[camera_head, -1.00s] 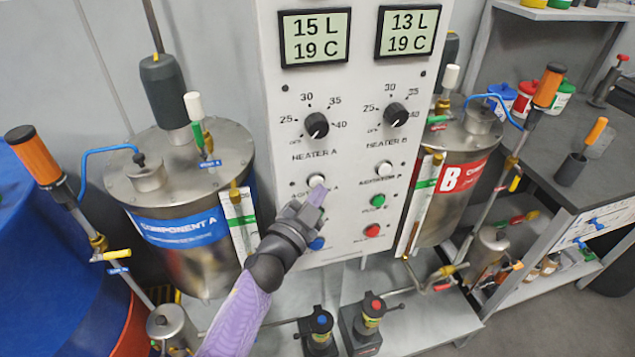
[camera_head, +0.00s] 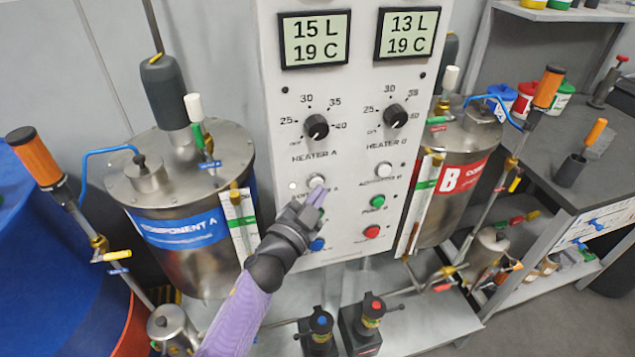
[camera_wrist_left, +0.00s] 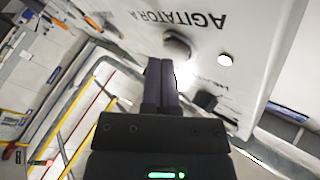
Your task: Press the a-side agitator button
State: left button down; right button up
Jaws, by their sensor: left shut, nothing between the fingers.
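The A-side agitator button (camera_head: 316,181) is a pale round knob on the white control panel (camera_head: 348,165), below the HEATER A dial (camera_head: 316,126). In the left wrist view the button (camera_wrist_left: 177,44) sits beside the upside-down AGITATOR A lettering. A small lamp (camera_head: 292,185) left of the button glows white; it is also bright in the left wrist view (camera_wrist_left: 225,59). My left gripper (camera_head: 319,195) is shut and empty, its fingertips just below the button and covering part of its label. I cannot tell whether they touch it. My right gripper is not in view.
The agitator B button (camera_head: 384,169), a green button (camera_head: 377,202) and a red button (camera_head: 372,231) are to the right on the panel. A blue button (camera_head: 317,244) is below my gripper. The Component A tank (camera_head: 190,262) stands close on the left.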

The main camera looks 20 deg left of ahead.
pick_arm(q)
jog(key=s+d+p, duration=0.1)
jog(key=s+d, duration=0.2)
jog(key=s, duration=0.2)
jog(key=shift+d+p, duration=0.2)
jog(key=shift+p, duration=0.2)
jog(key=s+a+f+n+g+y+b, duration=0.15)
jog(key=s+f+g, duration=0.45)
jog(key=f, duration=0.8)
jog(key=s+f+n+g+y, duration=0.1)
jog(key=s+f+n+g, duration=0.2)
jog(key=s+f, duration=0.75)
jog(key=s+a+f+n+g, duration=0.1)
jog(key=s+a+f+g, duration=0.1)
jog(key=s+f+g, duration=0.2)
jog(key=s+a+f+n+g+y+b, duration=0.1)
jog(key=s+f+g, duration=0.4)
jog(key=s+f, duration=0.5)
jog(key=s+a, duration=0.1)
jog(key=s, duration=0.7)
jog(key=shift+s+a+f, duration=0.15)
jog(key=shift+s+f, duration=0.15)
jog(key=shift+s, duration=0.05)
jog(key=shift+y, duration=0.25)
